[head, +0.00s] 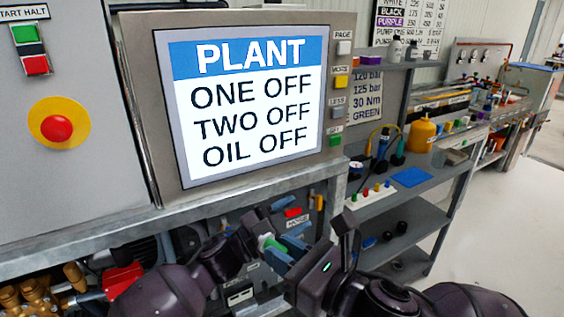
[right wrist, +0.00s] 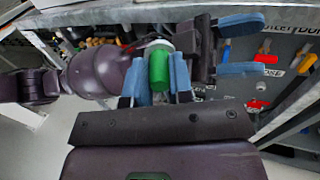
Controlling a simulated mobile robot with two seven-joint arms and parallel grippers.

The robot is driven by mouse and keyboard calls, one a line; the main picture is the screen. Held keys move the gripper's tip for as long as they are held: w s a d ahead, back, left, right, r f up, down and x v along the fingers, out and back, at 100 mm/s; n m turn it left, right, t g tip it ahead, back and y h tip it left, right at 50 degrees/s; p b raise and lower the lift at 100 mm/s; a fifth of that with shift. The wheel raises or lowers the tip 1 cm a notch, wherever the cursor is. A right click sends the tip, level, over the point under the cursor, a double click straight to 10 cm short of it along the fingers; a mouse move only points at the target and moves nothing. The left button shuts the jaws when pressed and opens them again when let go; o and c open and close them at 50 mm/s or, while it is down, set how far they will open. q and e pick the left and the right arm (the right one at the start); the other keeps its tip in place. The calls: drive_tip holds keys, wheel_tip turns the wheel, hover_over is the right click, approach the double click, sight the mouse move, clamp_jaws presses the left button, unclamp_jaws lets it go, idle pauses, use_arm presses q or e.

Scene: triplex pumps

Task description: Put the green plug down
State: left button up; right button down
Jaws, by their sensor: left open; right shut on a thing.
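The green plug (right wrist: 158,70) is a short green cylinder between the blue fingers of my right gripper (right wrist: 160,84), which is shut on it. In the head view the plug (head: 271,242) shows as a small green patch at my right gripper (head: 284,252), below the plant screen and in front of the bench. My left gripper (head: 291,216) is open, with nothing seen between its blue fingers, just above the plug. In the right wrist view the left gripper (right wrist: 240,46) is close beside the plug, to its right. I cannot tell whether it touches the plug.
The plant screen (head: 249,107) stands on the grey bench at the upper left. A shelf unit to the right holds a blue mat (head: 411,177), an orange-yellow container (head: 421,135) and several small coloured parts. Below the bench are brass fittings (head: 35,296). The floor at right is clear.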

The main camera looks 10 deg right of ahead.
use_arm(q)
drive_tip(key=s+d+r+m+g+y, duration=0.3)
drive_tip(key=s+d+r+m+g, duration=0.3)
drive_tip(key=m+g, duration=0.45)
drive_tip(key=n+t+y, duration=0.2)
drive_tip(key=n+y, duration=0.2)
drive_tip(key=y, duration=1.8)
approach(262, 237)
drive_tip(key=x, duration=0.9)
drive_tip(key=shift+w+f, duration=0.2)
drive_tip(key=shift+f, duration=0.1)
